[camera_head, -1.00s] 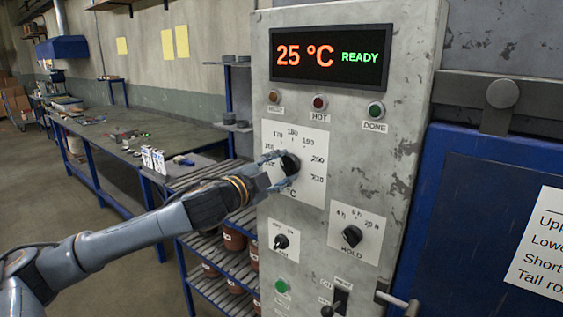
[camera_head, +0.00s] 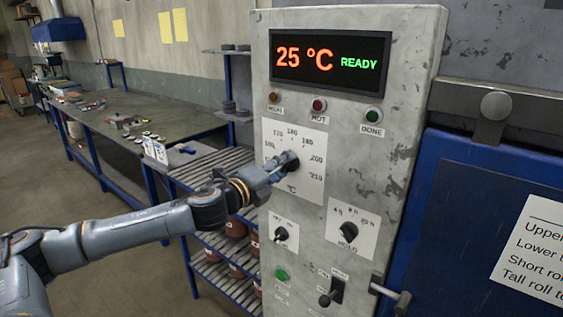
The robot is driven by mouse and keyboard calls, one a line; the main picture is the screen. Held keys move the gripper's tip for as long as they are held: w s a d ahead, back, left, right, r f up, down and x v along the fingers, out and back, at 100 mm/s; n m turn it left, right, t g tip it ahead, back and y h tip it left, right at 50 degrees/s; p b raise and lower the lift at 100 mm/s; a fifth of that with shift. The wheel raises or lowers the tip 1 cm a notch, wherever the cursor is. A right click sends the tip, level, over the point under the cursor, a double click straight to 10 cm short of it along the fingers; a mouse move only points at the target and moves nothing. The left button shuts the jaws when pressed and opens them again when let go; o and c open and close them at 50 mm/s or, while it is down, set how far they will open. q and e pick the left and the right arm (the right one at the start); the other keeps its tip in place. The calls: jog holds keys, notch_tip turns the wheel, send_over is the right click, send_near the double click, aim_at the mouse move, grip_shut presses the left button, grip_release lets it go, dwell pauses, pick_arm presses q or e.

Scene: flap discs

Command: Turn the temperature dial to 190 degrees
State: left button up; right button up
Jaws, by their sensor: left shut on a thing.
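The temperature dial (camera_head: 292,159) is a black knob on a white scale plate (camera_head: 311,188) on the grey control cabinet. My left gripper (camera_head: 283,163) is shut on the dial, coming from the lower left. Its fingers partly cover the knob, so where its pointer stands cannot be told. The display (camera_head: 330,58) above reads 25 °C and READY. My right gripper is not in view.
Below are a HOLD knob (camera_head: 348,232), a smaller knob (camera_head: 281,234), a green button (camera_head: 281,275) and a switch (camera_head: 331,291). A blue door (camera_head: 480,215) with a handle is at the right. A rack (camera_head: 205,165) and workbench (camera_head: 120,115) stand at the left.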

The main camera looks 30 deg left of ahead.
pick_arm(q)
jog(key=shift+a+r+m+p, duration=0.15)
jog(key=shift+m+p, duration=0.2)
jog(key=shift+m, duration=0.55)
jog(key=o, duration=1.1)
jog(key=shift+c, duration=0.2)
jog(key=shift+o, duration=0.5)
jog(key=shift+w, duration=0.15)
jog(key=s, duration=1.2)
jog(key=shift+a, duration=0.4)
